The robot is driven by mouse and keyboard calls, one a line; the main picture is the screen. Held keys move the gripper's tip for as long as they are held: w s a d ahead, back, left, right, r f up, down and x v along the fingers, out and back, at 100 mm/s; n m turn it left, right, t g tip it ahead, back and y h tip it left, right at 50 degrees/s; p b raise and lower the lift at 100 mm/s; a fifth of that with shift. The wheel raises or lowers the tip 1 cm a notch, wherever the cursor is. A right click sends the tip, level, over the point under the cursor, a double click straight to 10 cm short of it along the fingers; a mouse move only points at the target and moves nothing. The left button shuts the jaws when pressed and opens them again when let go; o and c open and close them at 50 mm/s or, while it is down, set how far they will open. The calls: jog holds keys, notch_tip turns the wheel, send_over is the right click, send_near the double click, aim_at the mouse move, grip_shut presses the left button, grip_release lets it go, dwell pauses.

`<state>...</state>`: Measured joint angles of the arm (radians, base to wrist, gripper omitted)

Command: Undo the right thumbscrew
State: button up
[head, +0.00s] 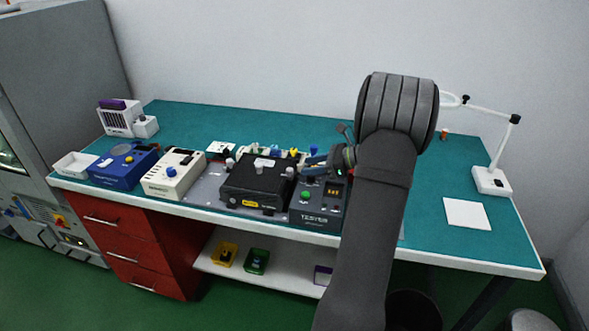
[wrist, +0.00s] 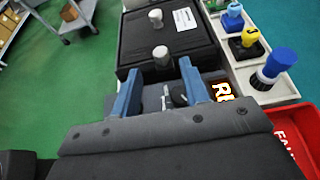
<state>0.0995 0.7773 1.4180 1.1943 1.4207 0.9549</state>
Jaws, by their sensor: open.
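A black box (head: 256,186) sits on the bench with pale grey thumbscrews on its top. The right thumbscrew (head: 290,173) is near its right end; in the wrist view this thumbscrew (wrist: 160,53) stands upright just beyond my fingertips. Another thumbscrew (head: 229,163) is at the left end of the box, and it appears farther off in the wrist view (wrist: 155,17). My gripper (head: 308,168) is just right of the right thumbscrew, with blue fingers. In the wrist view my gripper (wrist: 159,68) is open and empty, its fingers apart and pointing at the box.
The grey tester (head: 318,215) stands right of the box, under my gripper. A white tray (wrist: 262,93) with blue, black and yellow plugs runs beside the box. A red bin (wrist: 290,125) is close at the right. A cream unit (head: 173,175) stands left of the box.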

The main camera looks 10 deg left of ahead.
aim_at(290, 169)
jog(key=x, duration=0.6)
grip_shut()
jog(key=shift+w+n+g, duration=0.1)
jog(key=shift+n+g, duration=0.3)
jog(key=shift+g, duration=0.1)
jog(key=n+g, duration=0.2)
jog(key=n+g+h, duration=0.1)
jog(key=g, duration=0.1)
jog(key=shift+w+n, duration=0.25)
jog(key=shift+n, duration=0.05)
jog(key=shift+w+a+n+g+h, duration=0.1)
jog(key=shift+n+g+h, duration=0.55)
jog(key=shift+n+g, duration=0.45)
jog(key=shift+w+a+n+g+h, duration=0.1)
jog(key=shift+n+g+h, duration=0.55)
jog(key=shift+n+g, duration=0.45)
